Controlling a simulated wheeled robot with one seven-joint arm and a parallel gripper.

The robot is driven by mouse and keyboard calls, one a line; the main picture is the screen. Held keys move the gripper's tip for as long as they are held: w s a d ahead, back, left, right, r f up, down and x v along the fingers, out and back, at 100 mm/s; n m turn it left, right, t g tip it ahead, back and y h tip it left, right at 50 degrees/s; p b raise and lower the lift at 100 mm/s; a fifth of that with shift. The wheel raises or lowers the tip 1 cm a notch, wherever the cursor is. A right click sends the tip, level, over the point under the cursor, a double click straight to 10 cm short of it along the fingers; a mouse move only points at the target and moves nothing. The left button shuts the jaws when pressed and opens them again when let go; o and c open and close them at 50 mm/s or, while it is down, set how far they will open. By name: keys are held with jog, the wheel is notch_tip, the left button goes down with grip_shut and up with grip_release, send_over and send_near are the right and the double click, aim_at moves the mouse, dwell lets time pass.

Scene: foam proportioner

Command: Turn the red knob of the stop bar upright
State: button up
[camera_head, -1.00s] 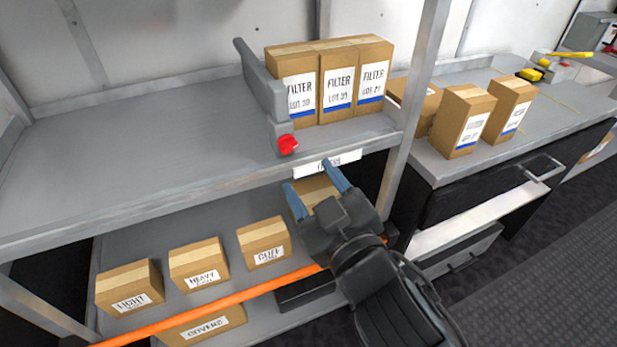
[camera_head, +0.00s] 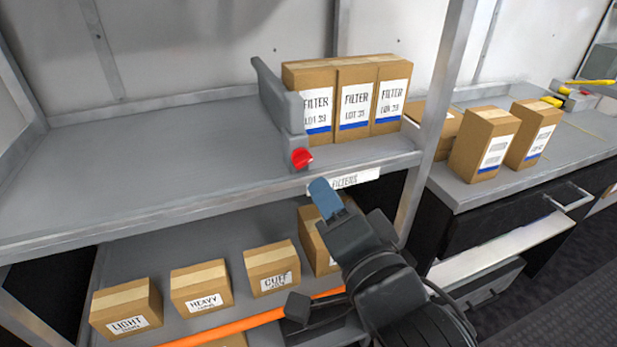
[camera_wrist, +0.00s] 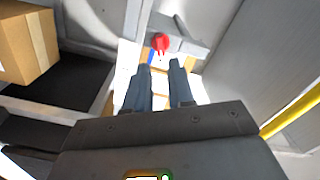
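The red knob (camera_head: 301,158) sits on the front end of the grey stop bar (camera_head: 281,98), at the front edge of the upper shelf. The bar stands along the left side of the filter boxes. My gripper (camera_head: 325,197) is just below and right of the knob, apart from it. Its blue fingers overlap in the head view. In the wrist view the two fingers (camera_wrist: 161,66) are apart with nothing between them. The red knob also shows there (camera_wrist: 160,42), just beyond the fingertips. I cannot tell the knob's exact angle.
Several filter boxes (camera_head: 356,98) stand right of the bar, above a shelf label (camera_head: 343,182). The upper shelf (camera_head: 150,150) is bare on the left. Small boxes (camera_head: 272,268) stand on the lower shelf behind an orange bar (camera_head: 240,323). A post (camera_head: 436,120) rises at the right.

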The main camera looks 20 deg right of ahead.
aim_at(304, 164)
jog(key=shift+m, duration=0.4)
jog(key=w+p, duration=0.1)
jog(key=w, duration=0.6)
jog(key=shift+w+d, duration=0.1)
jog(key=shift+w, duration=0.3)
grip_shut()
